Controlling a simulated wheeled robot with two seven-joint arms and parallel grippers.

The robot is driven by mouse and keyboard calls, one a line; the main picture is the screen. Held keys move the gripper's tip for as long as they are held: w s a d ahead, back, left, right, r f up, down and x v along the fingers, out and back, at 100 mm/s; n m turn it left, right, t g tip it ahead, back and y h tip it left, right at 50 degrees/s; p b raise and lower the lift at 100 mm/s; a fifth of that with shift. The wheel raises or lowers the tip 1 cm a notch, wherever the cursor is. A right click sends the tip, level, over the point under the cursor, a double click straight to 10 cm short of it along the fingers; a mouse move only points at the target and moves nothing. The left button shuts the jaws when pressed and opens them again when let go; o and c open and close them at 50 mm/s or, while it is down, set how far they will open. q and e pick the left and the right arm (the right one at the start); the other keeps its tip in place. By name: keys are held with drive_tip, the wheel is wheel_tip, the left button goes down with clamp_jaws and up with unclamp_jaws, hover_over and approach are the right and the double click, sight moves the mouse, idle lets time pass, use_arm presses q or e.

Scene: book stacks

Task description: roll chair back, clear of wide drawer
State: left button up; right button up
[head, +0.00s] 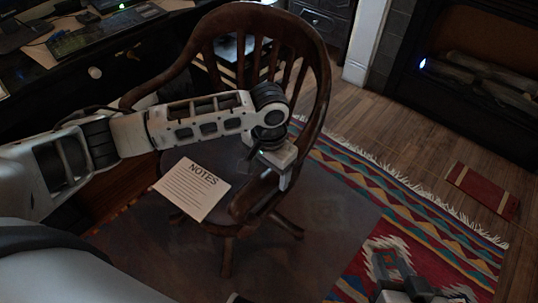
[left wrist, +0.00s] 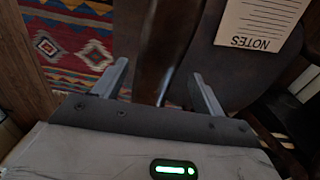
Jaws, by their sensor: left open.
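The dark wooden chair (head: 322,75) stands at the desk with its curved slatted back towards the upper right. A sheet marked NOTES (head: 192,188) lies on its seat; it also shows in the left wrist view (left wrist: 258,22). My left gripper (head: 283,178) is at the chair's near arm, its forearm passing across the chair. In the left wrist view its open fingers (left wrist: 160,88) stand either side of a brown chair post (left wrist: 158,45), with gaps visible. A dark desk front with a pale knob (head: 95,72) is left of the chair. My right gripper (head: 395,270) is low right, its opening unclear.
A fireplace (head: 480,75) is at the upper right. A keyboard (head: 105,30) lies on the desk. Wooden floor behind the chair looks clear.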

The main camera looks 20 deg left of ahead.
use_arm(q)
drive_tip(key=shift+f+b, duration=0.35)
drive_tip(key=shift+f, duration=1.95)
clamp_jaws()
